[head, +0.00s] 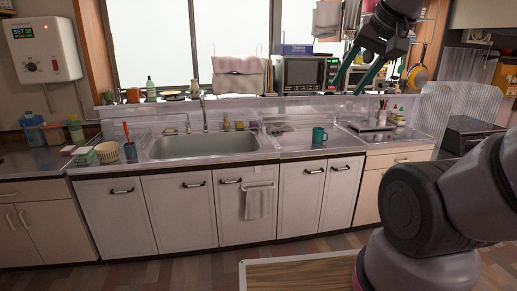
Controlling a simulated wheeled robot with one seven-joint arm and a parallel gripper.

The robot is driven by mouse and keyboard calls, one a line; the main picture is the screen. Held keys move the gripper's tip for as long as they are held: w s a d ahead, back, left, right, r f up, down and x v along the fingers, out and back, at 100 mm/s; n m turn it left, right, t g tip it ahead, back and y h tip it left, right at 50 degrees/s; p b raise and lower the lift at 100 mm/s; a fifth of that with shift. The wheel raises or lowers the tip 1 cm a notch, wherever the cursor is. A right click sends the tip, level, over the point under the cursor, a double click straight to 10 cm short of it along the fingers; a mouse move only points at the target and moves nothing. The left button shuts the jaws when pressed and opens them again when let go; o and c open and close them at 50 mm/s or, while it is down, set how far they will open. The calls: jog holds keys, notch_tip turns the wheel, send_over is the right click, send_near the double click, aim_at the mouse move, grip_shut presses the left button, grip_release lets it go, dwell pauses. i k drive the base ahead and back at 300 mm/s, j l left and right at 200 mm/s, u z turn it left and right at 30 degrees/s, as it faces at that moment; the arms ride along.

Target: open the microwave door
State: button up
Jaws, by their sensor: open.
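The microwave (281,76) stands on the ledge behind the counter, under the window. Its dark door (303,73) faces me and looks shut. A control panel with a small lit display is on its right side. My gripper (347,88) hangs at the upper right with its two dark green-edged fingers spread apart and pointing down-left. It appears empty. In the picture the fingers lie at the microwave's right edge and partly cover it. I cannot tell the distance between them or whether they touch. A door handle is not clear at this size.
The sink (185,147) is left of centre in the counter. A teal mug (319,135) stands on the drainboard below the microwave. Bottles and pots line the ledge to the left. A frying pan (417,78) hangs right of my gripper. A wooden-topped surface (300,275) is low in front.

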aim_at(298, 73)
jog(key=i+l+z, duration=0.1)
jog(key=i+z, duration=0.25)
jog(key=i, duration=0.3)
jog(key=i+j+z, duration=0.1)
jog(key=i+z, duration=0.25)
jog(key=i, duration=0.25)
jog(key=i+l+u, duration=0.45)
jog(key=i, duration=0.4)
jog(key=i+l+u, duration=0.45)
jog(key=i+l, duration=0.3)
